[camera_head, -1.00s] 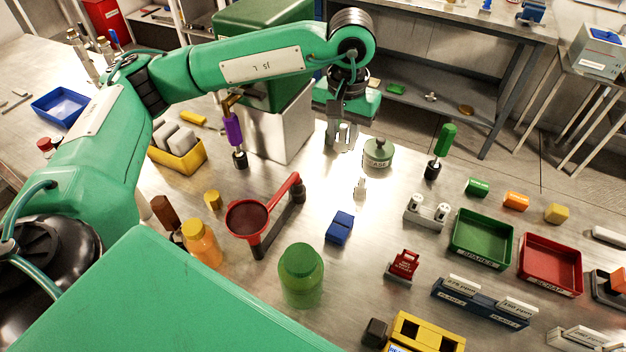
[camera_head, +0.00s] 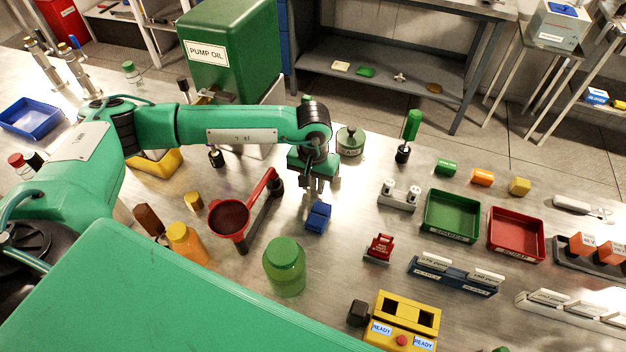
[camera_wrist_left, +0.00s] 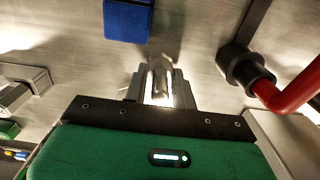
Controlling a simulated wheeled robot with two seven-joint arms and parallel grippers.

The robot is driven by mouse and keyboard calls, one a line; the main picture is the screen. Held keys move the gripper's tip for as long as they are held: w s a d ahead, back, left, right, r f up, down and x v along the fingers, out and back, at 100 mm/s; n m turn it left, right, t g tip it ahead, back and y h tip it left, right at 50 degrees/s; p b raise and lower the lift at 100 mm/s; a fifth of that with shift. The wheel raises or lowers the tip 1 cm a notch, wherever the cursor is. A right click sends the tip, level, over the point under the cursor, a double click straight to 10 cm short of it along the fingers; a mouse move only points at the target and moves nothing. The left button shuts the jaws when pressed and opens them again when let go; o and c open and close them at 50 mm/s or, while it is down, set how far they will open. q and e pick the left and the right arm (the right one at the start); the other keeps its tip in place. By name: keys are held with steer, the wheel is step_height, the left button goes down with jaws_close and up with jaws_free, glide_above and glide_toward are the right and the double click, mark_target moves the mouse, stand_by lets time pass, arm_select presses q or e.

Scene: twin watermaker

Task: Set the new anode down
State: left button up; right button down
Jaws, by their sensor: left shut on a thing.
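My left gripper (camera_head: 318,185) is low over the steel table, just behind the blue block (camera_head: 318,217). In the left wrist view its fingers (camera_wrist_left: 160,86) are shut on a small, shiny metal piece (camera_wrist_left: 158,72), which I take to be the new anode. The blue block also shows at the top of the left wrist view (camera_wrist_left: 127,20), apart from the fingers. In the head view the gripper and wrist hide most of the held piece. I cannot tell whether its lower end touches the table. My right gripper is not in view.
A two-post metal fixture (camera_head: 399,195) and a green tray (camera_head: 427,226) are to the right. Bare table lies between.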

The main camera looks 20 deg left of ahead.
arm_select(q)
steer(key=shift+f, duration=0.25)
steer(key=o, duration=1)
steer(key=shift+r, duration=0.15)
